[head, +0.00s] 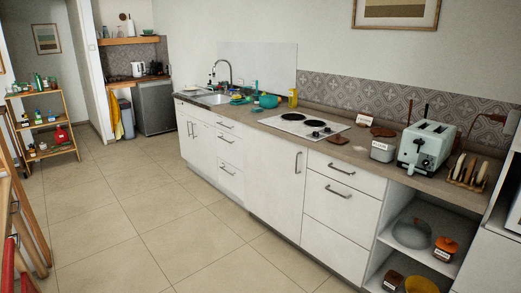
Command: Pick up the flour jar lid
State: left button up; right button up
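A squat grey jar (383,151) with a small white label stands on the counter, left of the toaster. The label is too small to read, so I cannot tell if it is the flour jar. A brown lid-like piece (383,131) shows just behind or above the jar; I cannot tell whether it rests on it. Which of these is the flour jar lid is unclear. Neither of my grippers is in view.
A pale toaster (427,146) and a rack with plates (468,172) stand right of the jar. The hob (304,125) and sink (217,98) are to the left. Open shelves (400,225) below hold bowls and jars. The tiled floor (150,220) before the cabinets is clear.

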aim_at(337, 139)
jog(key=i+j+z, duration=0.15)
jog(key=i, duration=0.35)
jog(key=i+z, duration=0.15)
jog(key=i, duration=0.4)
jog(key=i+j+z, duration=0.15)
jog(key=i, duration=0.35)
jog(key=i+j+z, duration=0.35)
jog(key=i+z, duration=0.15)
jog(key=i+j+z, duration=0.7)
jog(key=j+z, duration=0.3)
jog(key=j, duration=0.15)
jog(key=i+j+z, duration=0.15)
jog(key=j, duration=0.25)
jog(key=i+j+z, duration=0.15)
jog(key=j, duration=0.25)
jog(key=k+l, duration=0.05)
